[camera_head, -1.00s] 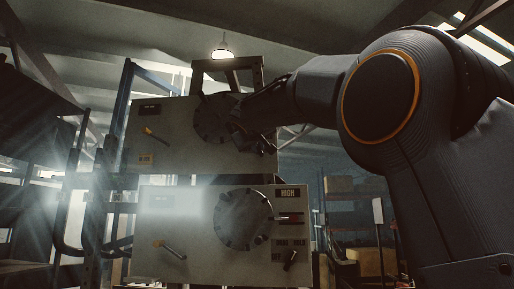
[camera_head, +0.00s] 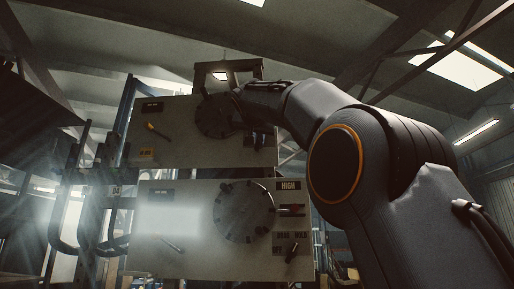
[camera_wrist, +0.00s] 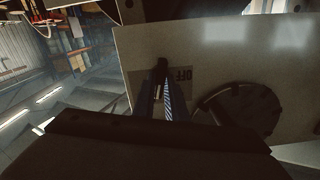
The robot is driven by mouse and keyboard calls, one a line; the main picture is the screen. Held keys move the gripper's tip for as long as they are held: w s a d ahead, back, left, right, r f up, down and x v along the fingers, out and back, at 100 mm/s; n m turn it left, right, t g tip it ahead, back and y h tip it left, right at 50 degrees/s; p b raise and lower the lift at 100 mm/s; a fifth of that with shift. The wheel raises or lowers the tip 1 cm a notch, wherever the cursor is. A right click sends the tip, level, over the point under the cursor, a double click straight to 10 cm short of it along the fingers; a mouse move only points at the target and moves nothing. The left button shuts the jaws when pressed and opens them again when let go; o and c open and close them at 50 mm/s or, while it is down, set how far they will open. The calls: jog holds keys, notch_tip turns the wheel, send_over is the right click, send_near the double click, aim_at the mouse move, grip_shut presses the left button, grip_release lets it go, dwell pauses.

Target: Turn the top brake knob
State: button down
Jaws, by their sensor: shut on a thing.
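The upper pale panel (camera_head: 180,135) carries a round black dial (camera_head: 213,116) and, to its lower right, the dark top brake knob, which I cannot separate clearly from my gripper in the head view. In the wrist view the dark knob (camera_wrist: 162,66) stands at the far end of my gripper's fingers (camera_wrist: 165,98), beside an OFF label (camera_wrist: 183,76). My gripper is shut on the knob. The fingers cover part of it, so its exact angle is hard to read. The black dial also shows right of the fingers in the wrist view (camera_wrist: 245,108).
A lower panel (camera_head: 200,262) below has its own dial (camera_head: 244,211), a HIGH label (camera_head: 288,186) and a similar dark knob (camera_head: 292,252). Small levers (camera_head: 157,131) sit at the left of the panels. Rack posts and curved pipes (camera_head: 65,205) stand left.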

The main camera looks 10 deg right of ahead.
jog(key=shift+m+b, duration=0.65)
jog(key=shift+m, duration=0.85)
jog(key=c, duration=1.8)
grip_release()
jog(key=b+v, duration=0.4)
jog(key=v, duration=0.3)
jog(key=shift+s, duration=0.35)
jog(key=shift+a, duration=0.15)
